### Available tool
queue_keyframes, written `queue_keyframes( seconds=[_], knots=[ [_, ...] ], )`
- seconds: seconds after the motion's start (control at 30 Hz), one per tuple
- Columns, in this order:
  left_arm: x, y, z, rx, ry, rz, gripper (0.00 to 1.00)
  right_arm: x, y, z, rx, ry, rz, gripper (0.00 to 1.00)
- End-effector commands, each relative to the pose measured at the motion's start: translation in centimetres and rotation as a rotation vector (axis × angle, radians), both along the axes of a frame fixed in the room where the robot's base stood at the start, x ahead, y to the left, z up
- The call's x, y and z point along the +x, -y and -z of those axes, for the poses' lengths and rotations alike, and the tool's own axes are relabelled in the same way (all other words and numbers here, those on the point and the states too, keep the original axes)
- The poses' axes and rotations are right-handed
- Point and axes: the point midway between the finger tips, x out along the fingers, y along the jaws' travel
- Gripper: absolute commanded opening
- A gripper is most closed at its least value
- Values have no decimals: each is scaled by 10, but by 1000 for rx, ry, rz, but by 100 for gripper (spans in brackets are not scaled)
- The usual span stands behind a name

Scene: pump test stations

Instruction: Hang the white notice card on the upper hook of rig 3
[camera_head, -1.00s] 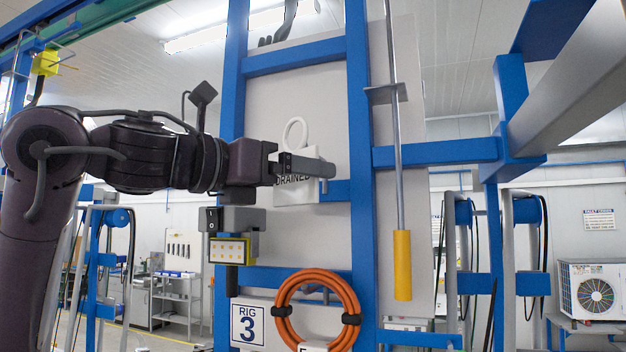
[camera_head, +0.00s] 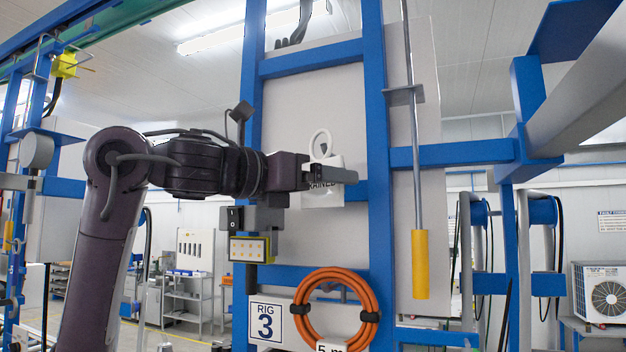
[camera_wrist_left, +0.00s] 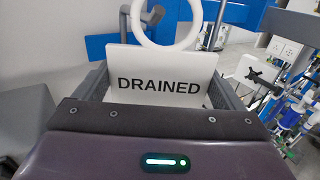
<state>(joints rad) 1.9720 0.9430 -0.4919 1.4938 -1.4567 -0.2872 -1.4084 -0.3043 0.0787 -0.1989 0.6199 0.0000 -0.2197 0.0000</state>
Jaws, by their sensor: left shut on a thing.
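The white notice card (camera_head: 322,190), lettered "DRAINED" and with a white ring at its top, is in front of the rig panel in the head view. My left gripper (camera_head: 335,175) is shut on the card. In the left wrist view the card (camera_wrist_left: 160,85) stands upright between the fingers, its ring cut off by the top edge. Rig 3 is a blue frame (camera_head: 377,120) with a "RIG 3" sign (camera_head: 265,321) low on it. My right gripper is not in view.
An orange hose coil (camera_head: 335,310) hangs on the rig below the gripper. A grey rod with a yellow grip (camera_head: 420,264) hangs to the right of the card. A switch box with a yellow-edged panel (camera_head: 249,249) sits below the forearm. A blue crossbar (camera_head: 455,153) extends right.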

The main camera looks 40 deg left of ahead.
Motion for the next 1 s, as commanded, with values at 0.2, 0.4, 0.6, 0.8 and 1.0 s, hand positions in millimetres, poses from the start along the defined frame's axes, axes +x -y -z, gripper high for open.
queue_keyframes(
  seconds=[0.2, 0.4, 0.6, 0.8, 1.0],
  knots=[
    [13, -3, 1, 0, -2, 2, 67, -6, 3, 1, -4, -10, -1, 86],
    [25, -6, 2, 0, -2, 1, 67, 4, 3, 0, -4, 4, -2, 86],
    [37, -8, 2, 0, -2, 1, 67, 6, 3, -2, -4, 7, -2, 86],
    [48, -11, 2, -1, -1, 1, 67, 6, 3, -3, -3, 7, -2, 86],
    [56, -13, 9, -1, -1, 1, 67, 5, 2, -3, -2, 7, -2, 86]
  ],
)
